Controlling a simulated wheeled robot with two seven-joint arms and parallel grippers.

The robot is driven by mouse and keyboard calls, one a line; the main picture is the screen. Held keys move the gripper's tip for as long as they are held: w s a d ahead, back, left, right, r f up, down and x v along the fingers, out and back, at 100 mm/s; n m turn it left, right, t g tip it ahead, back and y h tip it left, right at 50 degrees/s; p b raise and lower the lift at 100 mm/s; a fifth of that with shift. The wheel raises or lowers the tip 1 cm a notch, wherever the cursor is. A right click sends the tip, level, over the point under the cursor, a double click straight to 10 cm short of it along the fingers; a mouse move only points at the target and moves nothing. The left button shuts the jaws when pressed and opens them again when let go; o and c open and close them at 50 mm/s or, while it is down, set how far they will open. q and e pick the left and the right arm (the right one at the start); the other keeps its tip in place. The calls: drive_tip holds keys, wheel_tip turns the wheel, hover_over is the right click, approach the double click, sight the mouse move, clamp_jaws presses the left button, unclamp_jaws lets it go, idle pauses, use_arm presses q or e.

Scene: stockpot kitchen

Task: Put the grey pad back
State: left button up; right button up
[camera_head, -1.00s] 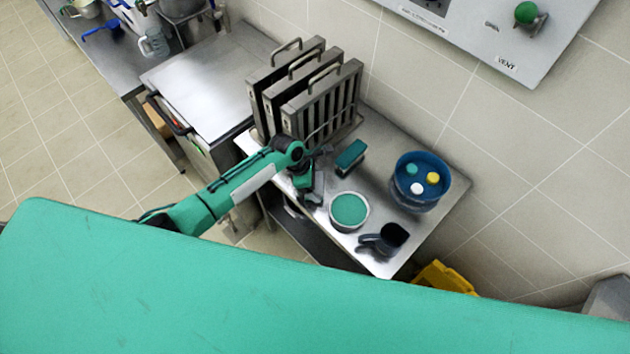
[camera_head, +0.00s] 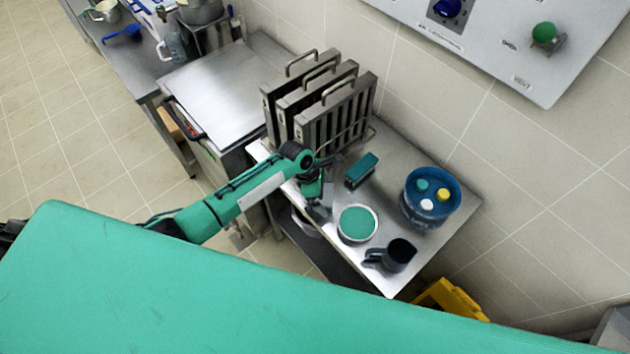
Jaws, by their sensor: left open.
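I cannot make out a separate grey pad with certainty. A teal block with a dark side (camera_head: 362,170) lies on the steel table (camera_head: 400,160), behind and to the right of my left gripper. My left gripper (camera_head: 320,211) is open and points down over the table's near left edge, just left of a white round tub with teal contents (camera_head: 357,224). I see nothing held in it, though its jaws are small and dark here. My right gripper is not in view.
Upright grey metal filter panels with handles (camera_head: 330,105) stand behind the gripper. A blue bucket with coloured discs (camera_head: 430,205) and a dark mug (camera_head: 399,254) stand to the right. A steel cabinet (camera_head: 225,90) adjoins at left. A yellow object (camera_head: 450,300) is below the table.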

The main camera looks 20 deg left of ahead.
use_arm(q)
drive_tip(key=b+v, duration=0.3)
drive_tip(key=v, duration=0.8)
drive_tip(key=shift+s, duration=0.1)
